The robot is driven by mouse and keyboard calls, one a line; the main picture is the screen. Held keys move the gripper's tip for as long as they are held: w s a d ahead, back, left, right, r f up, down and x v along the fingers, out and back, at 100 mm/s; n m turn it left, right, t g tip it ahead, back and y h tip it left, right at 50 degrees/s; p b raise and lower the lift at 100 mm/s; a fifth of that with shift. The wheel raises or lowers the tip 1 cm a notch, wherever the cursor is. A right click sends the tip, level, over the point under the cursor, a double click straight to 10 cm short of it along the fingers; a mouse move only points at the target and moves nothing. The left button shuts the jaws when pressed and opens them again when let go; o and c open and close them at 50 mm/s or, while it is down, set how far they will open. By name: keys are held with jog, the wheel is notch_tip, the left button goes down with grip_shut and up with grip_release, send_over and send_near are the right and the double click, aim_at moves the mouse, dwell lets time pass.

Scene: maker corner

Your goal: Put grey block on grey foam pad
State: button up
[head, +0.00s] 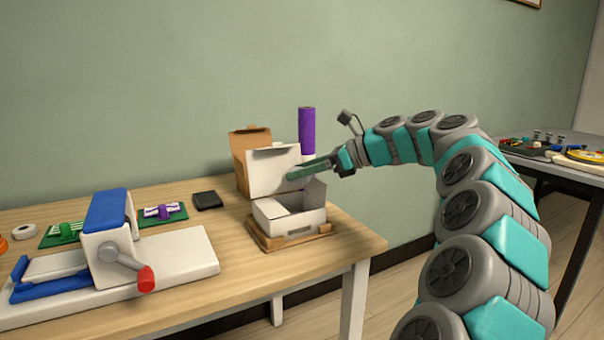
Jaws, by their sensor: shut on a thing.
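My gripper (291,174) is at the end of my raised arm, above the open white box. It is seen from the side, with its long greenish fingers pointing left, in front of the box's raised white panel. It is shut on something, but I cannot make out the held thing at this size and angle. No grey block shows clearly anywhere. A small, dark, flat square piece (207,200) lies on the table to the left of the box. It may be the grey foam pad, but it looks nearly black. Its top looks empty.
The white box (291,229) stands on a wooden base (262,239) near the table's right end. A purple-topped cylinder (307,131) stands behind it. A blue-and-white device with a red-tipped crank (109,246) fills the front left. Green boards (176,218) lie behind the device.

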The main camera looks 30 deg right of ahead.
jog(key=shift+f, duration=0.25)
jog(key=shift+f, duration=0.15)
jog(key=shift+f, duration=0.3)
jog(key=shift+f+p, duration=0.15)
jog(key=shift+p, duration=0.15)
jog(key=o, duration=1.4)
jog(key=shift+r+b, duration=0.45)
jog(key=shift+r, duration=0.05)
jog(key=v, duration=1.2)
jog(key=shift+a+r+p, duration=0.1)
jog(key=shift+r+p, duration=0.05)
jog(key=shift+p, duration=0.2)
